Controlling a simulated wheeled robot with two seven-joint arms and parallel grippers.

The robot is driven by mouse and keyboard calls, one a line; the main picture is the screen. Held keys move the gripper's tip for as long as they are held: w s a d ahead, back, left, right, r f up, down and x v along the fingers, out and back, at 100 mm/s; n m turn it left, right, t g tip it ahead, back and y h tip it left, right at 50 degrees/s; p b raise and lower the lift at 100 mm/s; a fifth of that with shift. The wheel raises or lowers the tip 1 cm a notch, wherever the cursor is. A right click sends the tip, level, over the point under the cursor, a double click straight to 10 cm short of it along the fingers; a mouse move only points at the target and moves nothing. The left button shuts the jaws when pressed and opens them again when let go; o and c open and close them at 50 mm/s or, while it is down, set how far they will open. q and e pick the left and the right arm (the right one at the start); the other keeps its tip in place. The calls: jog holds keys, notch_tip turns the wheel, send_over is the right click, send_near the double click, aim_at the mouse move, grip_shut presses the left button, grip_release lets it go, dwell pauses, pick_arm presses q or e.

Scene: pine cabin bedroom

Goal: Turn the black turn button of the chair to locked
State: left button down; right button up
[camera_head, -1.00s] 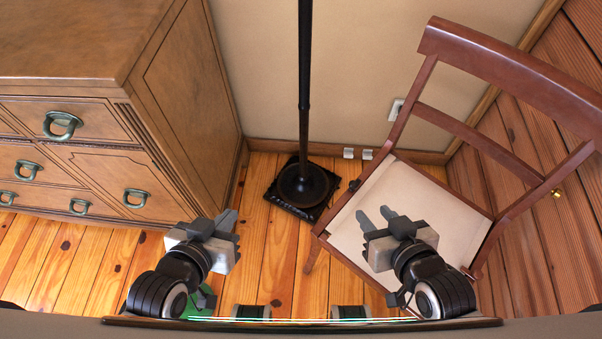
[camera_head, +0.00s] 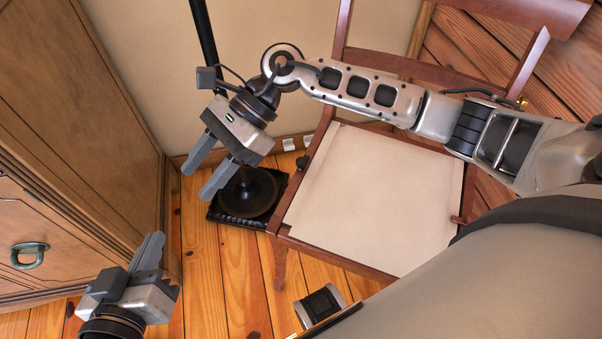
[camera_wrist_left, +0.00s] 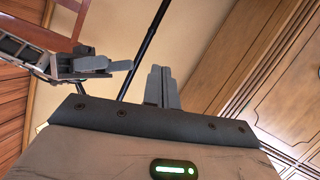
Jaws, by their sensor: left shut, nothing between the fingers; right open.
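The dark red wooden chair (camera_head: 345,30) with a cream seat stands at the right in the head view. A small black piece, which looks like the turn button (camera_head: 302,162), sits at the left edge of the seat; its setting is too small to read. My right gripper (camera_head: 196,183) is open and empty, left of the button and apart from it, fingers pointing down-left. It also shows in the left wrist view (camera_wrist_left: 130,66). My left gripper (camera_head: 153,240) is shut and empty at the lower left, far from the chair; its closed fingers show in the left wrist view (camera_wrist_left: 160,72).
A black pole stand (camera_head: 247,193) rises just left of the chair, close behind my right gripper. A wooden dresser (camera_head: 75,110) fills the left side. Bare floor (camera_head: 215,290) lies between dresser and chair. A brass knob (camera_head: 522,102) is on the chair's back right post.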

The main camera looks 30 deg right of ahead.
jog(key=w+d+f+n+t+h+b, duration=0.1)
jog(key=w+d+f+n+h+b, duration=0.1)
jog(key=w+d+f+h, duration=0.3)
jog(key=w+d+f+n+t+h+b, duration=0.1)
jog(key=d+h, duration=0.1)
jog(key=d, duration=0.5)
jog(key=r+n+h+b, duration=0.1)
jog(key=h+b, duration=0.1)
jog(key=h, duration=0.2)
send_over(301, 160)
jog(key=shift+t, duration=0.3)
notch_tip(301, 160, down, 14)
jog(key=b, duration=0.4)
jog(key=shift+b, duration=0.3)
jog(key=shift+f, duration=0.6)
pick_arm(q)
jog(key=d+t+h, duration=0.1)
jog(key=w+d+t+h, duration=0.1)
jog(key=h, duration=0.1)
jog(key=shift+r+n+t, duration=0.1)
jog(key=shift+n+t, duration=0.2)
jog(key=shift+t, duration=0.1)
pick_arm(e)
jog(key=c, duration=1)
